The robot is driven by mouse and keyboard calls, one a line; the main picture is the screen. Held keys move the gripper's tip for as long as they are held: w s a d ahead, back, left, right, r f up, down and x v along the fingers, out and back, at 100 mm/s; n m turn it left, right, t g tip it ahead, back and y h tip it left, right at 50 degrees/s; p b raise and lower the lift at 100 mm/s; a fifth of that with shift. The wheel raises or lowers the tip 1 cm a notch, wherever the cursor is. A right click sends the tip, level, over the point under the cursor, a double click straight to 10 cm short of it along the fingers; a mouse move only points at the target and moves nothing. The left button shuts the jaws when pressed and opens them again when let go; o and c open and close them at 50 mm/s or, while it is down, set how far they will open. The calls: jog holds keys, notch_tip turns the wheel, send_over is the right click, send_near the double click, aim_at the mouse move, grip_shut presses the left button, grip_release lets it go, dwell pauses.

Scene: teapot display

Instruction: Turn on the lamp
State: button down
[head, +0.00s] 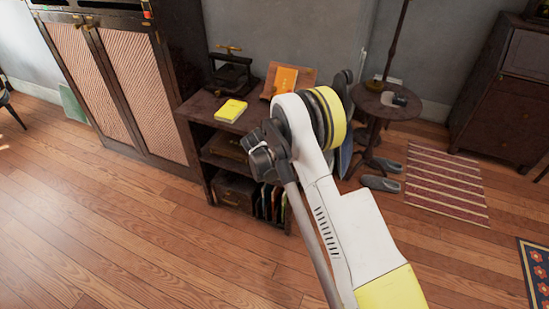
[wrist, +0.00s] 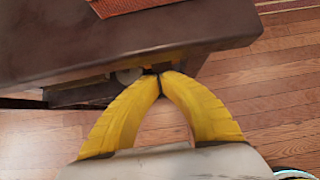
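The likely lamp is a thin dark pole (head: 397,40) rising at the small round dark table (head: 385,113); its top is cut off by the frame and no shade or switch shows. My gripper (wrist: 160,76) shows in the wrist view as two yellow fingers with their tips together, and nothing is seen between them. The tips are in front of or just under a dark wooden edge (wrist: 160,47); whether they touch it I cannot tell. In the head view my arm hides the gripper and part of the area by the shelf and round table.
A low dark shelf (head: 205,105) holds a yellow book (head: 230,110) and an orange book (head: 286,78). A tall cabinet (head: 105,75) stands left. Grey slippers (head: 381,183) and a striped rug (head: 445,187) lie right. The wooden floor (head: 120,220) at front left is clear.

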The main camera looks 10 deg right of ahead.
jog(key=shift+w+d+f, duration=0.25)
jog(key=shift+w+d, duration=0.05)
jog(key=shift+w, duration=0.05)
jog(key=shift+r, duration=0.15)
jog(key=shift+r+p, duration=0.3)
jog(key=shift+r, duration=0.4)
